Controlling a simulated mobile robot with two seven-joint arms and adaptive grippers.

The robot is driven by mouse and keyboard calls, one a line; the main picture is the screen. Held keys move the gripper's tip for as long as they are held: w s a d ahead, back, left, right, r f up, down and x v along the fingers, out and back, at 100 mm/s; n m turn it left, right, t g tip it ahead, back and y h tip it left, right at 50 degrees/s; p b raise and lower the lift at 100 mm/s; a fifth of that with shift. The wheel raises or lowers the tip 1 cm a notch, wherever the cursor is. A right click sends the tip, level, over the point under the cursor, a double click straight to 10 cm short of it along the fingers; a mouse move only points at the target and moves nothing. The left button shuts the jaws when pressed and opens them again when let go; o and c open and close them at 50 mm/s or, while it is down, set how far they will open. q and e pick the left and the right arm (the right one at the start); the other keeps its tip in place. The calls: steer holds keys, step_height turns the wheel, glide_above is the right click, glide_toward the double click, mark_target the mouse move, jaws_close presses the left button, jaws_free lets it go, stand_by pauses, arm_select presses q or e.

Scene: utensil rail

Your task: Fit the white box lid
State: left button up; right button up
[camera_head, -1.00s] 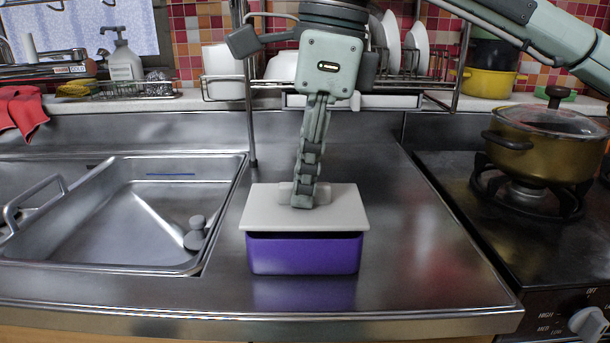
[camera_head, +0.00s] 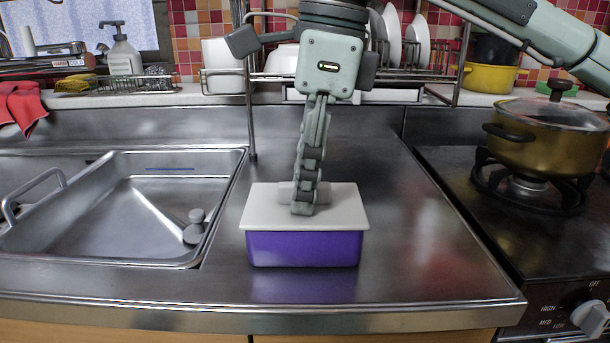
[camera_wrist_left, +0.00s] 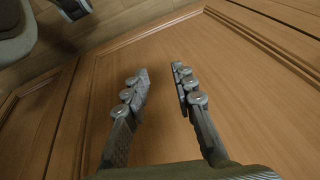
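The purple box (camera_head: 304,248) stands on the steel counter. The white box lid (camera_head: 342,212) lies on top of it, and no dark gap shows along the front edge. My right gripper (camera_head: 302,207) points down at the middle of the lid, with its fingers at the lid's raised handle (camera_head: 284,192). The fingers are seen edge-on and look shut on the handle, which they partly hide. My left gripper (camera_wrist_left: 160,77) is open and empty in the left wrist view, in front of wooden cabinet doors.
A sink (camera_head: 110,210) lies to the left and a stove with a gold pot (camera_head: 550,140) to the right. A dish rack (camera_head: 420,85) with plates stands behind. The steel counter (camera_head: 410,240) around the box is clear.

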step_height(320, 180, up, 12)
steer(key=d, duration=0.1)
steer(key=shift+d, duration=0.4)
steer(key=shift+f, duration=0.1)
